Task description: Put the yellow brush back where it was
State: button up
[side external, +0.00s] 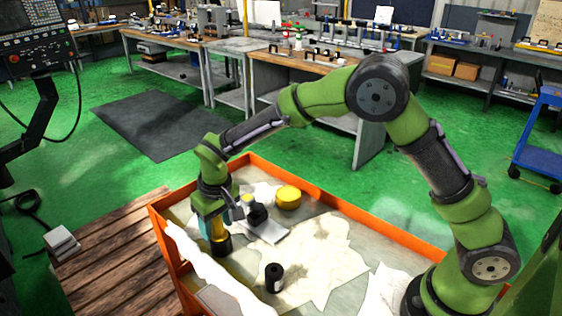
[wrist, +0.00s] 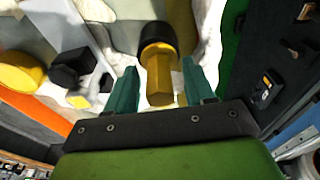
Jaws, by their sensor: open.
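The yellow brush (side external: 217,229) has a yellow handle and a wide black end, and appears to stand upright, black end down, inside the orange-rimmed tray (side external: 339,206). In the wrist view the brush (wrist: 159,78) shows its yellow handle between my two teal fingers, with the black end beyond the fingertips. My gripper (wrist: 160,75) is open, with a visible gap on each side of the handle. In the side view my gripper (side external: 210,221) is low over the tray's left part, around the upper handle, which it partly hides.
Near the brush are a light grey plate (side external: 268,232), a black object (side external: 257,214) and a round yellow object (side external: 288,198). A black cylinder (side external: 274,278) stands nearer the front. Pale crumpled sheets (side external: 318,255) cover much of the tray floor. A wooden pallet (side external: 110,255) lies left.

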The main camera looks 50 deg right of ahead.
aim_at(224, 237)
notch_tip(224, 237, up, 13)
jog(key=s, duration=0.2)
jog(key=s+d+r+m+t+y, duration=0.2)
jog(key=s+d+r, duration=0.5)
jog(key=s+d, duration=0.2)
jog(key=s+d+m+t, duration=0.1)
jog(key=s+d, duration=0.1)
jog(key=s, duration=0.4)
jog(key=s+d+f+m+t, duration=0.1)
jog(key=s+d+t, duration=0.1)
jog(key=s, duration=0.5)
jog(key=shift+d+f, duration=0.3)
jog(key=shift+d, duration=0.15)
